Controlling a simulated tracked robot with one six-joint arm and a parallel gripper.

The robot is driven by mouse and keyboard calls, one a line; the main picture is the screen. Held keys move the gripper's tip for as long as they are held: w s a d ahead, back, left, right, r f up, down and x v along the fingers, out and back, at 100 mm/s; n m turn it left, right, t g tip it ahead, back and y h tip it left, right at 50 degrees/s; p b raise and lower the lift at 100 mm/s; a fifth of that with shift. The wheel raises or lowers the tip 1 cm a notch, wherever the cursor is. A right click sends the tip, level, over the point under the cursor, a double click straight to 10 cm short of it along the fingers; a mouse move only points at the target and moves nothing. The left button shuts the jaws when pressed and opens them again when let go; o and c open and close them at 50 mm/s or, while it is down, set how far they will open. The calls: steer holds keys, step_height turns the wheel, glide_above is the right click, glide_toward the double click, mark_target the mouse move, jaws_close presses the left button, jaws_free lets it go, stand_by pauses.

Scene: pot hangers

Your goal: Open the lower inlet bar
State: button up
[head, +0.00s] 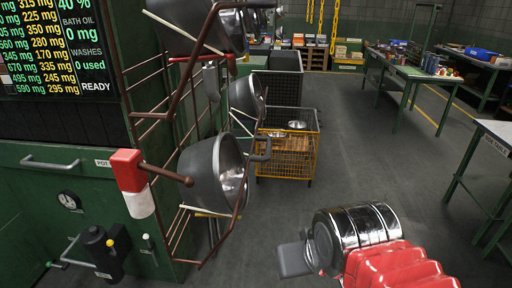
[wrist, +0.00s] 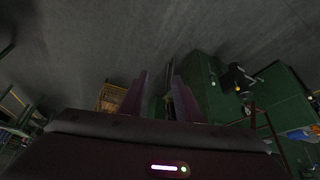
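A pale bar (head: 205,212) crosses the lower part of the rust-brown rack, under the lower grey pot (head: 213,172). It looks like the lower inlet bar, though the pot and rack partly hide it. A similar pale bar (head: 184,31) slants across the upper pot (head: 200,24) and also reaches the rack. My gripper (wrist: 160,95) shows two dark fingers standing apart in the wrist view, with nothing between them. In the head view my arm's end is at the lower right, well clear of the rack and bars; the fingertips are not clear there.
A red-and-white block (head: 132,184) and black fitting (head: 101,248) project from the green cabinet (head: 45,185). A yellow wire crate (head: 287,155) stands behind the rack. Green tables (head: 420,78) stand at right. Grey floor between is free.

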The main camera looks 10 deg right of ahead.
steer(key=m+t+y, duration=0.5)
steer(key=m+y, duration=0.2)
steer(key=y, duration=0.5)
glide_toward(253, 146)
steer(key=d, duration=0.2)
steer(key=s+d, duration=0.1)
steer(key=d, duration=0.1)
steer(key=shift+s+f, duration=0.2)
steer(key=shift+a, duration=0.1)
steer(key=x, duration=1.4)
steer(key=shift+s, duration=0.1)
